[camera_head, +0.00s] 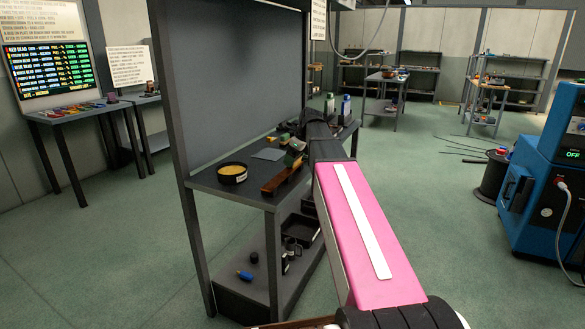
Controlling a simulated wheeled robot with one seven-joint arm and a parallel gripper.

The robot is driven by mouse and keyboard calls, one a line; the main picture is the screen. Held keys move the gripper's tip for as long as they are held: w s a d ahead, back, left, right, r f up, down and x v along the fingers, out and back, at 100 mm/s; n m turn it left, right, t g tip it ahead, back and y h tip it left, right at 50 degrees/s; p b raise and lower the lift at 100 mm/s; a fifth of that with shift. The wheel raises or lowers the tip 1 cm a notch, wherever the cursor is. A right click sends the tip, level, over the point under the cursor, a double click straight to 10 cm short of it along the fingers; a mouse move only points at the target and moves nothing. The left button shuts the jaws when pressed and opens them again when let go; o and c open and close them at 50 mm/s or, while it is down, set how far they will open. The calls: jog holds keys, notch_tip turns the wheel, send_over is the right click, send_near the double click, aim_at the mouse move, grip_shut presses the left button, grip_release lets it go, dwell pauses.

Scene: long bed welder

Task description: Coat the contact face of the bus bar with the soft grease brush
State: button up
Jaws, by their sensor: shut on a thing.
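A reddish-brown bar, which looks like the bus bar (281,181), lies on the top of the dark workbench, near its front edge. My gripper (293,151) is at the far end of my pink arm, above the bar's far end. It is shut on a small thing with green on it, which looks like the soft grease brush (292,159). The fingers and bristles are too small and dark to make out, and I cannot tell whether the brush touches the bar. A round dark tin with yellowish contents (232,172) stands left of the bar.
The workbench (212,187) has a tall dark back panel (228,75) and a lower shelf with dark trays and a blue-tipped item (244,275). A grey flat piece (268,154) lies behind the bar. A blue machine (545,190) stands right. The floor between is clear.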

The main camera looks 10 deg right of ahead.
aim_at(283, 171)
jog(key=shift+s+a, duration=0.15)
jog(key=shift+s, duration=0.05)
dwell(0.5)
jog(key=shift+s+a, duration=0.7)
jog(key=shift+s, duration=0.25)
jog(key=shift+s+a, duration=0.65)
jog(key=shift+s, duration=0.25)
jog(key=shift+s+a, duration=0.6)
jog(key=shift+s, duration=0.2)
jog(key=shift+w, duration=0.1)
jog(key=shift+w+d, duration=0.7)
jog(key=shift+w, duration=0.2)
jog(key=shift+w+d, duration=0.65)
jog(key=shift+w, duration=0.2)
